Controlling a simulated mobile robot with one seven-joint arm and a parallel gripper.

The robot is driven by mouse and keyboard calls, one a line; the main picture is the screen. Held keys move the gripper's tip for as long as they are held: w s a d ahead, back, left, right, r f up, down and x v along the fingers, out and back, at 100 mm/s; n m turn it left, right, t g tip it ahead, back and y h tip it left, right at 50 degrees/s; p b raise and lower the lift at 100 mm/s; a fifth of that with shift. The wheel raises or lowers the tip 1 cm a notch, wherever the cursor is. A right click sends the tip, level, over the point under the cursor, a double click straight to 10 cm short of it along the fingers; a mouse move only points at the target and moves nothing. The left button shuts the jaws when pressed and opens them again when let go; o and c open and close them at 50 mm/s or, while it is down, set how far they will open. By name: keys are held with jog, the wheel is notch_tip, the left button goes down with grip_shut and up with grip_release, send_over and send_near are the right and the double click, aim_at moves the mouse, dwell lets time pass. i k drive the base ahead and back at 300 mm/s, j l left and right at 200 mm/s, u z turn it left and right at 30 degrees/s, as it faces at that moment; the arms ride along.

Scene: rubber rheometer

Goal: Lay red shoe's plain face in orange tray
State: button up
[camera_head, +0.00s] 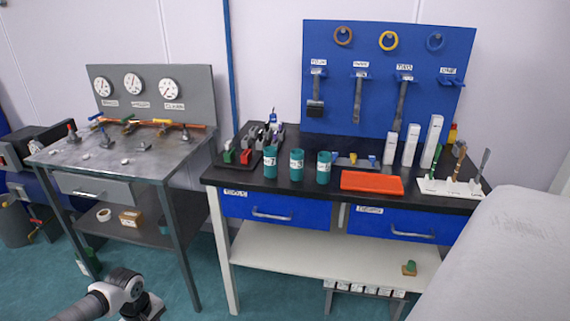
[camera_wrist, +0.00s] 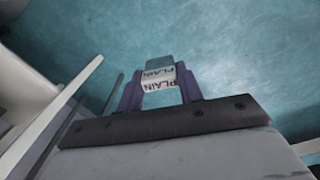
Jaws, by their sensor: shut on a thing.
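In the wrist view my gripper (camera_wrist: 159,84) is shut on a small block (camera_wrist: 160,63). The block has a teal-looking top and white faces lettered PLAIN; no red shows on it. In the head view a red piece (camera_head: 246,156), perhaps the red shoe, stands in a dark rack beside a green piece (camera_head: 229,155). The flat orange tray (camera_head: 372,182) lies near the front edge of the black bench top and looks empty. My gripper's jaws are not clear in the head view, where my arm is low at the bottom left.
Three teal cups (camera_head: 296,166) stand left of the tray. White upright boxes (camera_head: 410,146) stand behind it, and a white rack of tools (camera_head: 452,186) stands to its right. A grey workbench (camera_head: 115,160) is at the left. A large pale surface (camera_head: 515,250) fills the lower right.

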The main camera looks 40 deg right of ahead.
aim_at(385, 184)
jog(key=j+z, duration=0.15)
jog(key=z, duration=0.25)
jog(key=k+z, duration=0.15)
jog(key=z, duration=0.25)
